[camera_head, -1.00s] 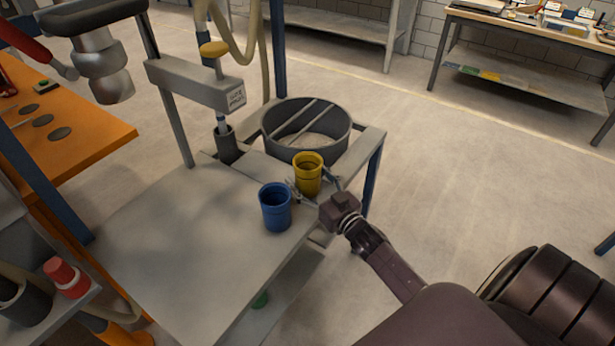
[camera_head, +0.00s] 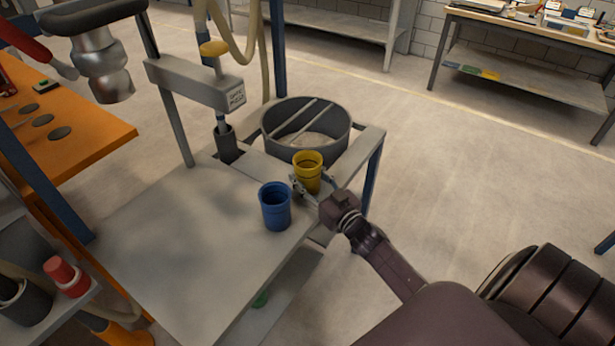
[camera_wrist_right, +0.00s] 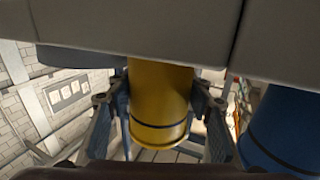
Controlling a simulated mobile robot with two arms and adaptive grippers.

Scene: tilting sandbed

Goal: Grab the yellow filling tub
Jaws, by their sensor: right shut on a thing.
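The yellow tub (camera_head: 308,181) stands upright on the grey table (camera_head: 180,225), just in front of the round grey basin. My right gripper (camera_head: 309,187) reaches in from the lower right and is shut on it. In the right wrist view the yellow tub (camera_wrist_right: 159,100) sits between the two fingers (camera_wrist_right: 160,118), one on each side. My left gripper is not in view.
A blue tub (camera_head: 275,208) stands close by, to the left and nearer; it also shows at the right of the wrist view (camera_wrist_right: 280,130). The round basin (camera_head: 306,136) lies behind. The front of the table is bare.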

